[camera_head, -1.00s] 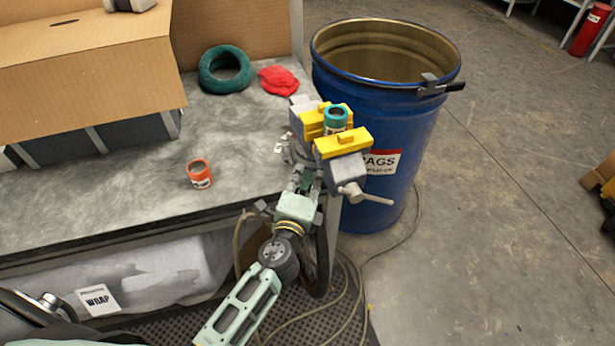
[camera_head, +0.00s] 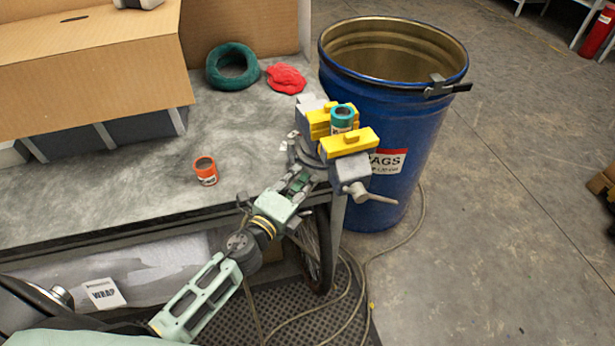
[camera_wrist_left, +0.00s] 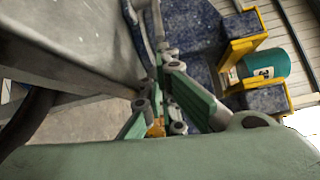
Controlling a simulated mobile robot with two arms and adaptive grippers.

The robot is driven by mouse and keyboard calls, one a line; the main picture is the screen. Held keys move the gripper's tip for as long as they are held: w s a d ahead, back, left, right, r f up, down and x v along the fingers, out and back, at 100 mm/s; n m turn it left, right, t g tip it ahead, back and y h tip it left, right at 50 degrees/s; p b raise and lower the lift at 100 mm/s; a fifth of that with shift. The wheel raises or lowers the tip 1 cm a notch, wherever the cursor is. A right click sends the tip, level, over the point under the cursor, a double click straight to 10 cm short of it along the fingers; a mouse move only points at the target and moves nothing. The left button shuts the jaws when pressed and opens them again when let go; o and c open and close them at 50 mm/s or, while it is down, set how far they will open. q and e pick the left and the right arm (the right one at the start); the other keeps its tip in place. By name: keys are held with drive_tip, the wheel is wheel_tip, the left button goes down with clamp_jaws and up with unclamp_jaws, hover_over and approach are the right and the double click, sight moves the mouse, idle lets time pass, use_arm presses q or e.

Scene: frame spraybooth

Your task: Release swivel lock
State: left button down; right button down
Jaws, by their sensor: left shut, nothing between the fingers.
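A grey bench vise (camera_head: 355,168) with yellow jaw covers (camera_head: 349,142) is at the bench's right corner. A teal cylinder (camera_head: 342,117) stands between the jaws; it also shows in the wrist view (camera_wrist_left: 262,64). The vise's swivel base sits under its body, and I cannot clearly make out the swivel lock. My left gripper (camera_head: 304,178) is shut and empty, with its fingers at the near left side of the vise base. I cannot tell whether the fingertips touch the base. My right gripper is not in view.
A blue rag drum (camera_head: 400,135) stands right behind the vise. A hose (camera_head: 400,240) runs over the floor.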

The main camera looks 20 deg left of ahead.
sight(288, 188)
use_arm(q)
drive_tip(key=a+m+h, duration=0.1)
drive_tip(key=h, duration=0.1)
drive_tip(key=s+a+m+g+h+b, duration=0.1)
drive_tip(key=a+m+h, duration=0.1)
drive_tip(key=shift+s+a+f, duration=0.1)
drive_tip(key=shift+s, duration=0.1)
drive_tip(key=shift+s+a, duration=0.15)
drive_tip(key=shift+a, duration=0.45)
